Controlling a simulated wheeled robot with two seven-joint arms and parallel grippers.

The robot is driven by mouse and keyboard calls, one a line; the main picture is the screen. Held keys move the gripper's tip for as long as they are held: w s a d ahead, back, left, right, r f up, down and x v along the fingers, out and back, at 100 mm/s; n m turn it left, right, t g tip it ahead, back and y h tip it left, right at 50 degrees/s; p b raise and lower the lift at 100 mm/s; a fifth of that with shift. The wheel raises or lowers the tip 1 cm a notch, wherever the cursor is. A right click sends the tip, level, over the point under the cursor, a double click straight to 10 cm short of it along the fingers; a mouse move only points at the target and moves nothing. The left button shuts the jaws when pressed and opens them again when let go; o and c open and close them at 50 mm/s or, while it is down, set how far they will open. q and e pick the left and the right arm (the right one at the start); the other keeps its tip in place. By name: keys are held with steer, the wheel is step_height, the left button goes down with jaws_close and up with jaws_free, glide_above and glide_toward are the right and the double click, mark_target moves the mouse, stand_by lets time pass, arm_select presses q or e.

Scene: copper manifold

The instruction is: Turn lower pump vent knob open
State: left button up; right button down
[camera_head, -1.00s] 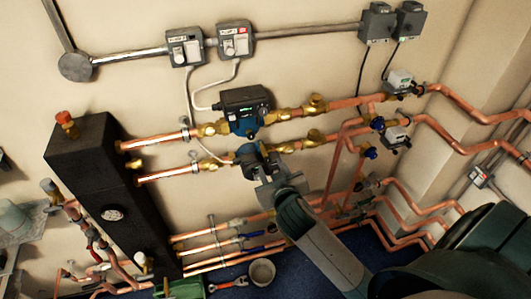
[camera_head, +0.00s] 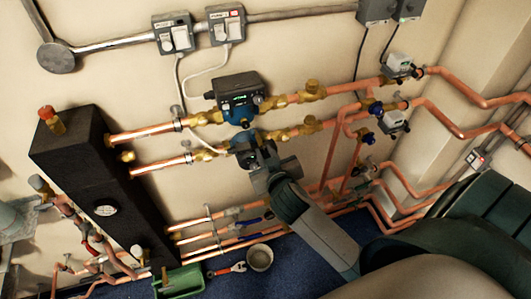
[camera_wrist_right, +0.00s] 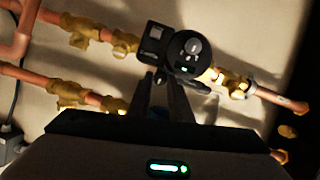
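The lower pump (camera_head: 238,141) sits on the lower copper pipe, mostly covered by my right gripper in the head view. In the right wrist view the pump (camera_wrist_right: 157,42) has a dark round face, with a small grey knob (camera_wrist_right: 194,45) on it and a green light. My right gripper (camera_head: 256,162) is right at the pump's front. Its two fingers (camera_wrist_right: 161,82) are apart and point at the pump's near edge. I see nothing clamped between them, and I cannot tell whether they touch it. My left gripper is not in view.
The upper pump (camera_head: 239,92), with a black box and blue body, is close above my right gripper. A black manifold block (camera_head: 98,190) stands at the left. Brass valves (camera_head: 312,124) line the pipes. A green crate (camera_head: 180,281) and a bucket (camera_head: 260,258) are on the blue floor.

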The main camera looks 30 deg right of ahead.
stand_by(0.3)
steer(key=shift+d+m+y, duration=0.15)
steer(key=shift+m+y, duration=0.35)
steer(key=shift+m, duration=0.3)
steer(key=m+y, duration=0.1)
steer(key=m+t+y, duration=0.1)
steer(key=m, duration=0.1)
steer(key=shift+d, duration=0.25)
steer(key=shift+r, duration=0.1)
steer(key=c, duration=1.6)
jaws_free()
